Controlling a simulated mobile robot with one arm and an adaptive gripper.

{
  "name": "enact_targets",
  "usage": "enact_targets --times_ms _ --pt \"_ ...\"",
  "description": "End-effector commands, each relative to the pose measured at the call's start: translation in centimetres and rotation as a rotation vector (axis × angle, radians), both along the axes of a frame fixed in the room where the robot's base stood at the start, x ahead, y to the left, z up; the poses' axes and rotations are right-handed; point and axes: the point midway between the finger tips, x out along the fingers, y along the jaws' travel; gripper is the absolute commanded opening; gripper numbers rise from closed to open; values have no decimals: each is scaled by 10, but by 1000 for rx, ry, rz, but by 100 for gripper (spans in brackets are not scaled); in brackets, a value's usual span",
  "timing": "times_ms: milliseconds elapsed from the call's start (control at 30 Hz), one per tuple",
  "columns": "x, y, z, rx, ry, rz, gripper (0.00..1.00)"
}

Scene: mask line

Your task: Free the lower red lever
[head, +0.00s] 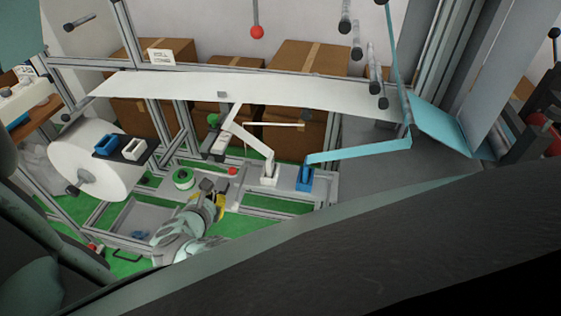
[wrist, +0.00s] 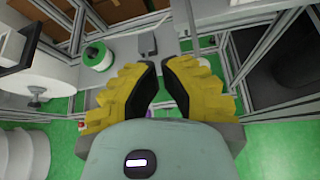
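A small red ball (head: 232,170), which looks like the end of the lower red lever, shows at the middle of the machine's lower frame in the head view. My gripper (head: 213,190) is just below and left of it in that view, apart from it as far as I can tell. In the wrist view the yellow fingers of my gripper (wrist: 160,68) are parted with nothing between the tips. A small grey part (wrist: 147,46) lies beyond the tips. I cannot make out the red ball in the wrist view. Another red ball (head: 257,32) hangs high on a rod.
A white material roll (head: 75,165) stands at the left. A green-rimmed spool (head: 183,178) sits left of the ball and also shows in the wrist view (wrist: 97,57). A white web (head: 270,92) crosses above. Frame bars surround the gripper.

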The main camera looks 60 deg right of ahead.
Motion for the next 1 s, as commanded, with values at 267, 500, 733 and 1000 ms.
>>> enact_targets --times_ms 267,500,733,1000 --pt "-10 15 10 0 1 -3 0" --pt "-12 22 14 3 0 -1 0" --pt "-13 22 14 2 1 -3 0" --pt "-12 22 14 2 1 -2 0"
